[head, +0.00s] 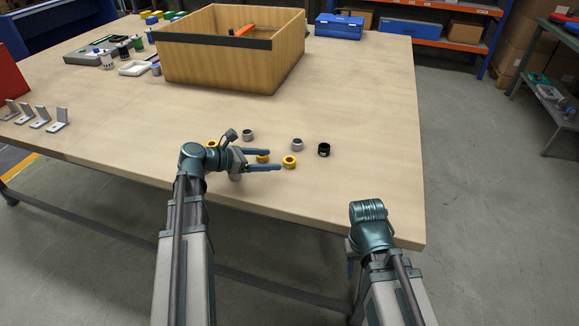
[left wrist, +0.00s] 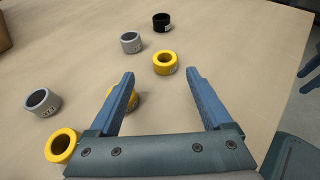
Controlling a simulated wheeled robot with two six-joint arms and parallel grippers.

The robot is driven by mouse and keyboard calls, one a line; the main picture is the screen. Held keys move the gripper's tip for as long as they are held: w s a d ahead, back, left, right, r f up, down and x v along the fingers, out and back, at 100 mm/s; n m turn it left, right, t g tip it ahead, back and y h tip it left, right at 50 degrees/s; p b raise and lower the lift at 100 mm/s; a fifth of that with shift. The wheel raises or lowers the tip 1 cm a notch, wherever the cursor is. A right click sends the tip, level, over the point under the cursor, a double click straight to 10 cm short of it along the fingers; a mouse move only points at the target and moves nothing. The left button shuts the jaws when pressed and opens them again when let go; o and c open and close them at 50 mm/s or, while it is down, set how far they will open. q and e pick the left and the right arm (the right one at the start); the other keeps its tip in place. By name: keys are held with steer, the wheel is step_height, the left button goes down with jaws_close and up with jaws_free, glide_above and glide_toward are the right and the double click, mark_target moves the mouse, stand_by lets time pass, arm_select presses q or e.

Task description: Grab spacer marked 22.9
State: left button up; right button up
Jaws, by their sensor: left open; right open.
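Several ring-shaped spacers stand on the table: a black spacer (head: 324,150), two grey spacers (head: 297,144) (head: 247,134) and three yellow spacers (head: 289,161) (head: 263,158) (head: 211,144). Small labels show on some in the left wrist view, but I cannot read 22.9 on any. My left gripper (head: 274,160) is open and low over the table. In the left wrist view, one yellow spacer (left wrist: 165,63) lies just beyond the fingertips, and another (left wrist: 132,99) is partly hidden by the left finger. My right gripper (head: 351,268) is mostly hidden by its arm, beside the table's front edge.
A wooden box (head: 225,68) with a dark front rim stands at the back. The table's right side is clear.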

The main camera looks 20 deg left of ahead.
mark_target(286, 160)
arm_select(q)
steer(key=shift+w+d+f, duration=0.2)
steer(key=shift+w+d, duration=0.15)
steer(key=shift+d, duration=0.05)
steer(key=b+x, duration=0.1)
steer(key=x, duration=0.1)
steer(key=b+x, duration=0.1)
steer(key=x, duration=0.2)
steer(key=shift+s+d, duration=0.15)
steer(key=shift+d, duration=0.2)
jaws_close()
